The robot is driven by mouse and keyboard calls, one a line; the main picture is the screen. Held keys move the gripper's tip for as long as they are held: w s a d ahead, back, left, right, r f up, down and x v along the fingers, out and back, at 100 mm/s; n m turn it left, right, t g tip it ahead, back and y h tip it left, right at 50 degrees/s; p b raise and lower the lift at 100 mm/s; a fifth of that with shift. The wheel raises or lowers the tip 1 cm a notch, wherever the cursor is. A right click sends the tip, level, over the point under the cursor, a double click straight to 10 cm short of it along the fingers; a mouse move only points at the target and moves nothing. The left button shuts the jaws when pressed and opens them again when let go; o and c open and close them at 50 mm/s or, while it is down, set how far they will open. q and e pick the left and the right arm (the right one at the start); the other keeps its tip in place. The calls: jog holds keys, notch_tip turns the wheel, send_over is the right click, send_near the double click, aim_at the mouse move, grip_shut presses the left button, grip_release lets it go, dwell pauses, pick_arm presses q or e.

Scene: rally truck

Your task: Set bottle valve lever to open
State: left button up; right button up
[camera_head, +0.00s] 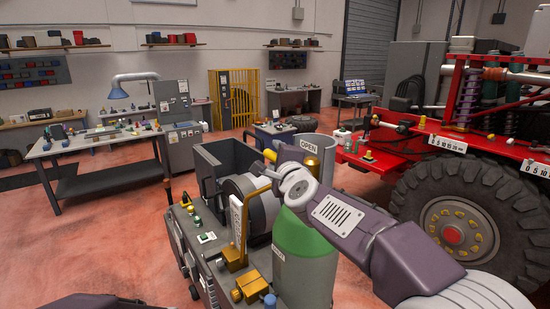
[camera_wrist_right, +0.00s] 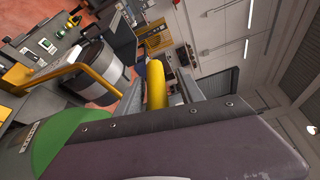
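The bottle (camera_head: 300,262) is green and grey and stands upright in the cart, largely behind my right arm; its green shoulder (camera_wrist_right: 62,138) shows at lower left in the right wrist view. The yellow valve lever (camera_wrist_right: 157,85) stands between the fingers of my right gripper (camera_wrist_right: 160,92), with a narrow gap visible on one side. In the head view a yellow tip (camera_head: 270,155) shows beside this gripper (camera_head: 279,160). The right gripper looks open around the lever; contact is unclear. My left gripper is not in view.
The grey cart (camera_head: 215,262) carries a hose reel (camera_head: 262,205) with a yellow frame and small yellow fittings (camera_head: 250,285) close to the bottle. The red truck with its large tyre (camera_head: 455,225) stands at right. A workbench (camera_head: 100,143) is at left, with open floor between.

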jog(key=shift+f, duration=0.1)
jog(key=v, duration=0.8)
jog(key=shift+s+d+b, duration=0.15)
jog(key=shift+s+b, duration=0.15)
jog(key=shift+s, duration=0.1)
